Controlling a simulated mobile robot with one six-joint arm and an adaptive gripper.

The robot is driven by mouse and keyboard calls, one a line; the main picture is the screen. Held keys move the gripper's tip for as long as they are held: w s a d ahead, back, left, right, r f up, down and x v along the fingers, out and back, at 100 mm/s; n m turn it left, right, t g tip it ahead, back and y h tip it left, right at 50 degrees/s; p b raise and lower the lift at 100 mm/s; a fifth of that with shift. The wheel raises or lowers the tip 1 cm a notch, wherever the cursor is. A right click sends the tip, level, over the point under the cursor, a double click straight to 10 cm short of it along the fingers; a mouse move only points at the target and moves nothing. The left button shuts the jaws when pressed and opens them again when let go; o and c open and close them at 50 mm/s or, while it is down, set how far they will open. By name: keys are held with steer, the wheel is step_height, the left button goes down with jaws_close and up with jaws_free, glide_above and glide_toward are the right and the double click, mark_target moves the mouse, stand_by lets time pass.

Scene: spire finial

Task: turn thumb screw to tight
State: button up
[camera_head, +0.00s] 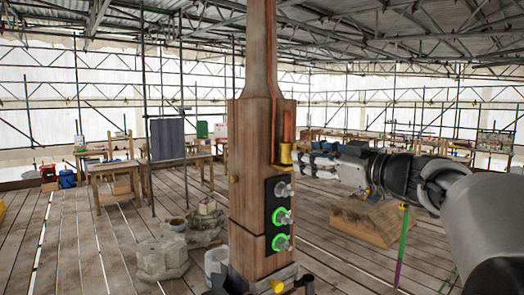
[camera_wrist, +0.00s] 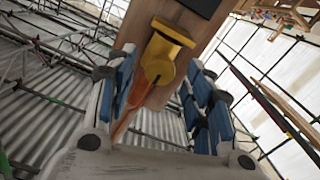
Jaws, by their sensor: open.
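A wooden spire post (camera_head: 247,130) stands upright in the middle of the head view. A black panel (camera_head: 270,218) on its side carries three silver screw-like knobs. The top knob (camera_head: 284,190) has no lit ring; the middle knob (camera_head: 281,216) and bottom knob (camera_head: 281,242) have green glowing rings. A brass fitting (camera_head: 285,154) sits above the panel, at a slot. Which part is the thumb screw is not clear. My gripper (camera_head: 303,161) is open beside the brass fitting. In the wrist view the fitting (camera_wrist: 166,52) shows between the blue-padded fingers; contact cannot be told.
A wooden block (camera_head: 370,220) lies on the plank floor at right. Stone pieces (camera_head: 163,257) and a white bucket (camera_head: 215,262) are left of the post. Brass knobs (camera_head: 277,286) show at the post's foot. Workbenches (camera_head: 112,178) and scaffolding stand further back.

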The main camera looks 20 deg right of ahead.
steer(key=shift+w+a, duration=0.2)
steer(key=shift+w, duration=0.45)
steer(key=shift+c, duration=0.3)
steer(key=c, duration=1)
